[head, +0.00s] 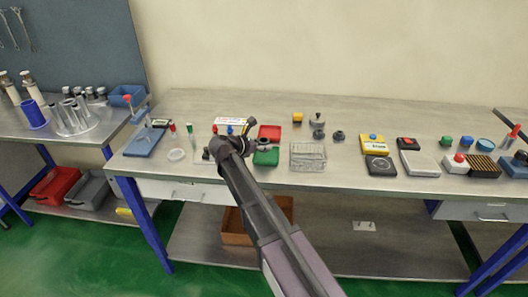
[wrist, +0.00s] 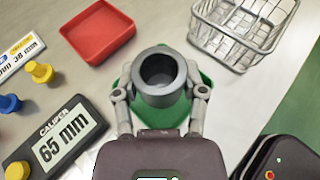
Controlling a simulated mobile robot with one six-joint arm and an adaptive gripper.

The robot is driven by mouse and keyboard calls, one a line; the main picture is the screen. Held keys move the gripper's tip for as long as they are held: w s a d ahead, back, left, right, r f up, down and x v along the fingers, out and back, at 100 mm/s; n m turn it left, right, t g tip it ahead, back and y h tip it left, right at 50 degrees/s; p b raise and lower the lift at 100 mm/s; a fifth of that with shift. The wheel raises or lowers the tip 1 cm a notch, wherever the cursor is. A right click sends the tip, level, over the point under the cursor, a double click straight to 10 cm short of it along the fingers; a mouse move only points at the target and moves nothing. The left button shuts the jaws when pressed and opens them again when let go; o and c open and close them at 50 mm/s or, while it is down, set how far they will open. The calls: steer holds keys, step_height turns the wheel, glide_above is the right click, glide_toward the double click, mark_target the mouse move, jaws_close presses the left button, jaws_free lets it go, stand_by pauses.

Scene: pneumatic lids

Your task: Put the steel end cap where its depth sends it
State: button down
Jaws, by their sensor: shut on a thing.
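My gripper (wrist: 160,93) is shut on the steel end cap (wrist: 158,98), a grey round cup with a dark hollow facing the wrist camera. The green tray (wrist: 206,112) lies behind and below the cap; whether they touch I cannot tell. The red tray (wrist: 98,37) is empty and lies up and left of the cap. The caliper display (wrist: 62,143) reads 65 mm. A label card (wrist: 20,54) is partly cut off and shows "38 mm". In the head view the green tray (head: 266,158) and red tray (head: 269,132) sit beside my gripper (head: 258,147).
A wire basket (wrist: 243,32) stands right of the trays, also in the head view (head: 308,157). Yellow and blue knobs (wrist: 40,72) stand left. Several small parts and yellow and white devices (head: 374,143) fill the bench to the right.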

mark_target(266, 157)
steer(key=shift+w+d, duration=0.1)
stand_by(0.3)
steer(key=shift+w+d+f, duration=0.25)
steer(key=shift+w+d, duration=0.2)
steer(key=shift+f+b, duration=1.6)
steer(key=shift+b, duration=0.25)
steer(key=shift+f, duration=0.1)
steer(key=shift+c, duration=0.8)
jaws_free()
steer(key=shift+s, duration=0.1)
steer(key=shift+s+a+r, duration=0.1)
steer(key=shift+a+r, duration=0.1)
steer(key=shift+r, duration=0.1)
steer(key=p+v, duration=0.4)
steer(key=v, duration=0.7)
steer(key=shift+s+a+r+p, duration=0.1)
steer(key=shift+s+a+p, duration=0.05)
steer(key=shift+s+p, duration=0.15)
